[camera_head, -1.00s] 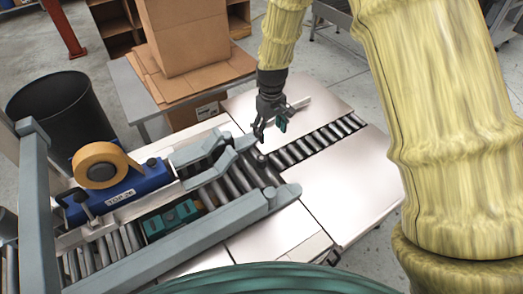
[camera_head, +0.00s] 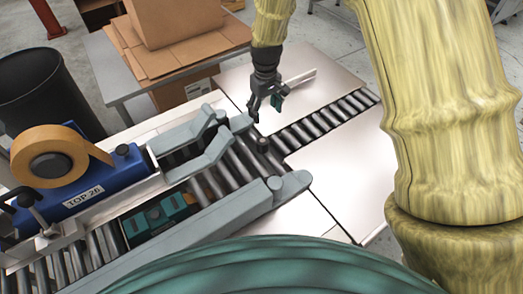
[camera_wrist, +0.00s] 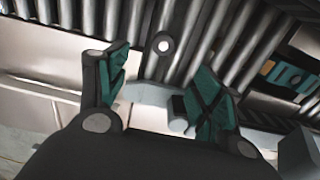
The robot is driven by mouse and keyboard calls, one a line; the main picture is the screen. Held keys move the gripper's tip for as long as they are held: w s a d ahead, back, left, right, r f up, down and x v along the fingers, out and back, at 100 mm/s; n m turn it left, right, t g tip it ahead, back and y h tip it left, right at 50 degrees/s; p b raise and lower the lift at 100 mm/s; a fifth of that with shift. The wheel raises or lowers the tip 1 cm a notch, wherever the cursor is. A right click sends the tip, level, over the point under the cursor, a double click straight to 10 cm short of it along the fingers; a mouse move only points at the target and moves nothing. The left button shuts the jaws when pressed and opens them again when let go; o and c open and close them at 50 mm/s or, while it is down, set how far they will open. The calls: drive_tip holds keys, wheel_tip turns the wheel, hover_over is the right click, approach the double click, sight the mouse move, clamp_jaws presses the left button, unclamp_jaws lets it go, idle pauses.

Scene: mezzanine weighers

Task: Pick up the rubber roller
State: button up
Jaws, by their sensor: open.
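A short dark cylinder, which looks like the rubber roller (camera_head: 262,144), stands upright on the conveyor rollers. In the wrist view its round end (camera_wrist: 162,45) is dark with a pale centre, beyond the gap between my fingers. My gripper (camera_head: 266,109) is open and empty, pointing down above and just behind the roller in the head view. Its teal-padded fingers (camera_wrist: 160,75) are apart in the wrist view. The roller is clear of both fingers.
Roller conveyor (camera_head: 320,127) runs between pale metal plates (camera_head: 338,165). Grey guide rails (camera_head: 210,150) and a blue tape unit (camera_head: 90,185) stand at left. A pale bar (camera_head: 300,78) lies behind my gripper.

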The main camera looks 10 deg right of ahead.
drive_tip(key=b, duration=0.5)
approach(263, 141)
drive_tip(key=shift+w+d+f, duration=0.25)
drive_tip(key=shift+w+d, duration=0.05)
drive_tip(key=shift+w, duration=0.1)
drive_tip(key=shift+f, duration=2.85)
drive_tip(key=shift+s+a+f+p, duration=0.1)
drive_tip(key=shift+f+p, duration=0.1)
drive_tip(key=shift+f, duration=0.45)
drive_tip(key=shift+s+a+f+p, duration=0.1)
drive_tip(key=shift+a+f+p, duration=0.05)
drive_tip(key=shift+f, duration=0.5)
drive_tip(key=shift+s+a+f+p, duration=0.1)
drive_tip(key=shift+f+p, duration=0.1)
drive_tip(key=shift+f, duration=1.1)
drive_tip(key=c, duration=1.2)
